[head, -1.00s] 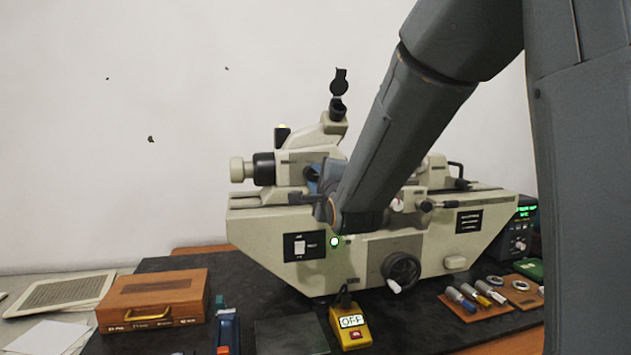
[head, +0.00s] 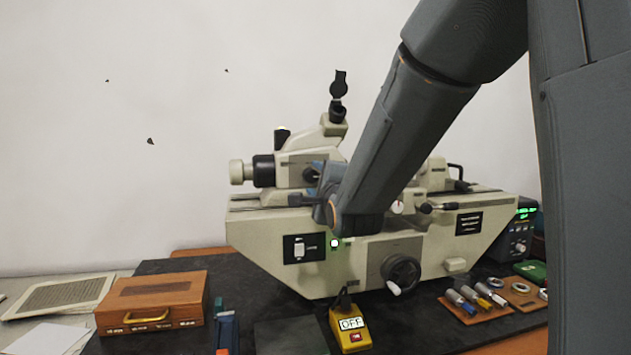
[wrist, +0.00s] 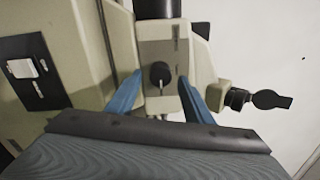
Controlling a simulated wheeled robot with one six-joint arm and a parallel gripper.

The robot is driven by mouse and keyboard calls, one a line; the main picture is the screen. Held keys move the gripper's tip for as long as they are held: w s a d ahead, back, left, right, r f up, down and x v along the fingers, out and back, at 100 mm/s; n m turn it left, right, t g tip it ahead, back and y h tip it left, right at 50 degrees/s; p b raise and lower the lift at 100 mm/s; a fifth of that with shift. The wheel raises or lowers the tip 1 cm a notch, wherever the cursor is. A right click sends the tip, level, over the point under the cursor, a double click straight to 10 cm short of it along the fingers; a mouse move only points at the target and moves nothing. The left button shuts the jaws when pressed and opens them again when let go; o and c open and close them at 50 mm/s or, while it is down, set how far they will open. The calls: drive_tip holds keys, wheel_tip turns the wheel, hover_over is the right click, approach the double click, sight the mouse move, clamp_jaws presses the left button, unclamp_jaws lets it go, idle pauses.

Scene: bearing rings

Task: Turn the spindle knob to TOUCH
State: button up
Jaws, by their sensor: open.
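A black round knob (wrist: 158,75) with a light pointer mark sits on a pale plate of the machine in the wrist view. I take it as the spindle knob. In the head view it shows as a dark knob (head: 309,174) beside my wrist. My gripper (wrist: 161,76) is open, its two blue fingers on either side of the knob, with gaps visible on both sides. Its fingers are mostly hidden behind my arm in the head view. The lettering round the knob is too small to read, so its setting cannot be told.
The beige measuring machine (head: 300,275) stands on a dark slab, with a handwheel (head: 401,271) low on its front. A wooden case (head: 152,303), a yellow box (head: 350,328) marked OFF and a board of cylinders (head: 474,304) lie in front. An eyepiece (head: 338,85) rises above.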

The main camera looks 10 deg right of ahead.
drive_tip(key=s+b, duration=0.1)
drive_tip(key=s, duration=0.6)
drive_tip(key=shift+s+f, duration=0.15)
drive_tip(key=shift+s, duration=0.15)
